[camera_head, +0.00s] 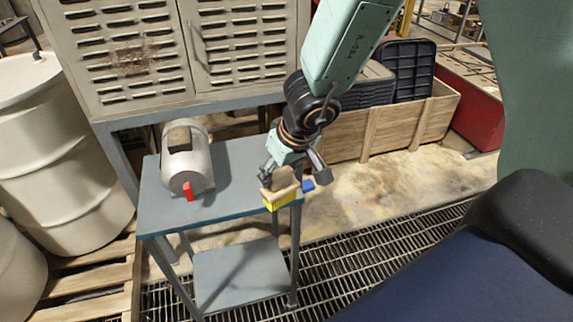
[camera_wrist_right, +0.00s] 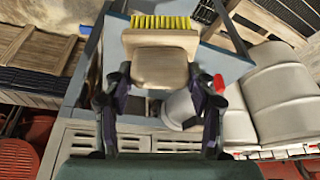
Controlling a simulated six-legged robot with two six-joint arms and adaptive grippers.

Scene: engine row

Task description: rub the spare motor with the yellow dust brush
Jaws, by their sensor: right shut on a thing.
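The spare motor (camera_head: 187,163) is a grey-white cylinder with a dark box on top, standing on the left part of a blue-grey table. It also shows in the right wrist view (camera_wrist_right: 178,109), partly hidden by my gripper. The yellow dust brush (camera_head: 281,190) has a tan wooden block and yellow bristles. My right gripper (camera_head: 283,176) is shut on its block and holds it at the table's right front corner, to the right of the motor and apart from it. In the wrist view the brush (camera_wrist_right: 160,68) sits between both fingers, bristles away from the gripper. My left gripper is not in view.
A red thing (camera_head: 188,191) is at the motor's front, and a small blue thing (camera_head: 308,185) is by the brush. The table (camera_head: 238,167) is bare between motor and brush. A louvred cabinet (camera_head: 150,45) stands behind, white drums (camera_head: 60,150) left, a wooden crate (camera_head: 390,128) right.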

